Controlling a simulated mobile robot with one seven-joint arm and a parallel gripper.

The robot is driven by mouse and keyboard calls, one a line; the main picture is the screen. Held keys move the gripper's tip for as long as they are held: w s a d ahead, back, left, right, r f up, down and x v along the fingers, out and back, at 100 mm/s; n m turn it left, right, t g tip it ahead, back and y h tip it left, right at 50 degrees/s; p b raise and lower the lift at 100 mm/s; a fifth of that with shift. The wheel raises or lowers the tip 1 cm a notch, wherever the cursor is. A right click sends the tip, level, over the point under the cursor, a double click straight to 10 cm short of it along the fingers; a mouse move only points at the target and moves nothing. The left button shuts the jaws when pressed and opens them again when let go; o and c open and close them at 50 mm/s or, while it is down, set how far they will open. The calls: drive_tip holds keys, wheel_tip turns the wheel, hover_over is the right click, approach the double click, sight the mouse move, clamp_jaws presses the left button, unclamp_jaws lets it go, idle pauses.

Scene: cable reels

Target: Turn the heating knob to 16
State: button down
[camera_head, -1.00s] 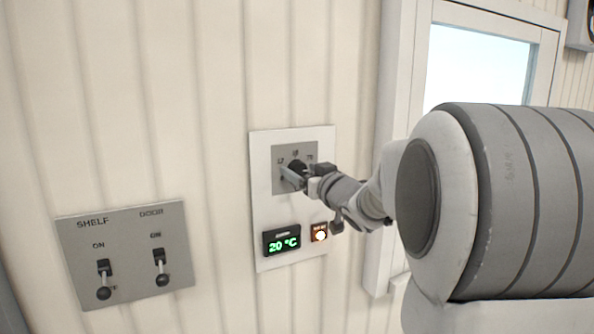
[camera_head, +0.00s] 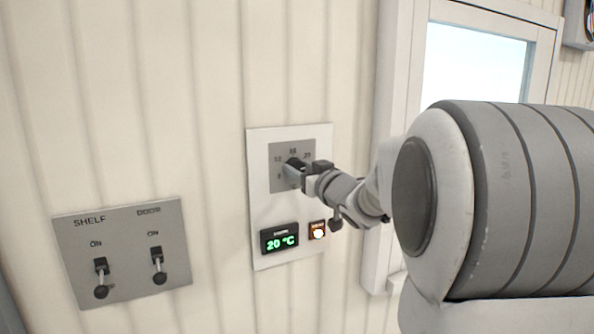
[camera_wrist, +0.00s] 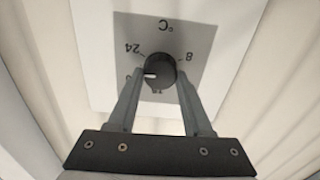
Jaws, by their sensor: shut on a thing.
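The heating knob (camera_head: 294,163) is a round black dial on a grey plate (camera_head: 276,183) of the white wall panel. In the wrist view the knob (camera_wrist: 159,68) appears upside down, between the two fingers of my gripper (camera_wrist: 160,80). Its white pointer mark points left, at a label mostly hidden by a finger. The labels 24 and 8 are readable, and the lowest label is partly covered. My gripper (camera_head: 297,172) is shut on the knob in the head view. The green display (camera_head: 280,239) below reads 20 °C.
A small orange-lit button (camera_head: 318,231) sits right of the display. A grey panel (camera_head: 127,283) at the lower left carries SHELF and DOOR levers. A framed window (camera_head: 478,68) is at the right, behind my arm. The wall between the panels is clear.

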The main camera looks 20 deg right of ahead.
drive_tip(key=shift+a+f+n+b, duration=0.1)
drive_tip(key=shift+n+b, duration=2.65)
drive_tip(key=shift+n, duration=1.55)
drive_tip(key=shift+a+f+n+b, duration=0.1)
drive_tip(key=shift+n+b, duration=2.65)
drive_tip(key=shift+n, duration=1.55)
drive_tip(key=shift+c, duration=1.6)
unclamp_jaws()
drive_tip(key=shift+s, duration=0.1)
